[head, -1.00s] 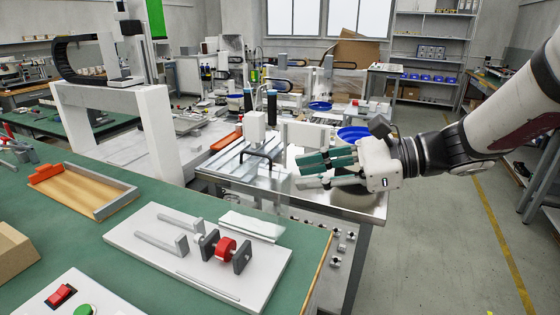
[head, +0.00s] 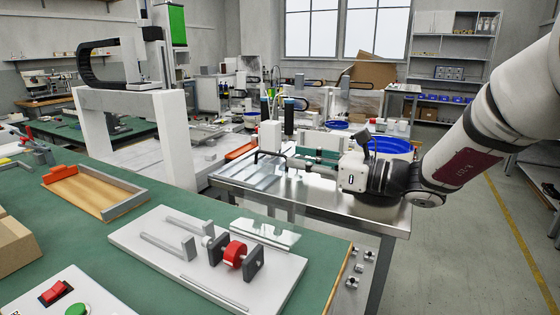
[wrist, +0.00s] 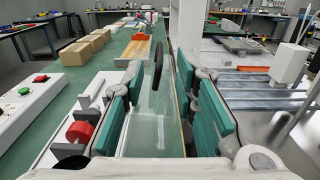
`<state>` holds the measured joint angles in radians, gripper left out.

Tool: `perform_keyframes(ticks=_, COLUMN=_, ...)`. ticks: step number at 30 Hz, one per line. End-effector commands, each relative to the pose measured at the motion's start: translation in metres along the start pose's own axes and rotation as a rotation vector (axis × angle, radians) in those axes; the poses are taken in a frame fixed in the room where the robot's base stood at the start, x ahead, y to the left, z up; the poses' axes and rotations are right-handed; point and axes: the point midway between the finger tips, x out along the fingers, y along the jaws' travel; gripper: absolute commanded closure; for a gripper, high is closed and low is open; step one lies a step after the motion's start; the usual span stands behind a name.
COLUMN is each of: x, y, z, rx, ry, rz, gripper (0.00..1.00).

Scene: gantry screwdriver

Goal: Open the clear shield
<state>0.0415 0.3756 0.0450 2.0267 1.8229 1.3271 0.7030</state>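The clear shield (head: 262,178) is a see-through panel at the front of the metal-topped station, hard to make out against the things behind it. Its black bar handle (head: 270,156) stands at its top edge. My gripper (head: 300,161) points left in the head view, with its fingertips close to the handle's right end. In the wrist view my gripper (wrist: 160,72) is open, its teal pads well apart. The black handle (wrist: 157,65) shows in the gap between the pads, ahead of the palm. I cannot tell whether any finger touches it.
The green bench (head: 60,235) in front carries a white fixture plate (head: 190,262) with a red part (head: 235,254). A wooden tray (head: 90,190) lies at left. A white gantry (head: 130,98) stands behind. Blue bins (head: 390,145) sit behind my wrist.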

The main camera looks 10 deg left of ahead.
Motion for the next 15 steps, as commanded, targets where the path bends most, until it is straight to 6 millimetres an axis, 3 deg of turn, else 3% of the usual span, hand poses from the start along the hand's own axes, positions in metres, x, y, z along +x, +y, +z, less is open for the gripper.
perform_keyframes(ticks=6, x=0.037, y=0.001, z=-0.001, rx=-0.002, ry=-0.001, rz=0.003, gripper=0.73)
perform_keyframes(ticks=15, x=0.056, y=0.0, z=0.0, rx=-0.001, ry=0.0, rz=0.0, gripper=0.73)
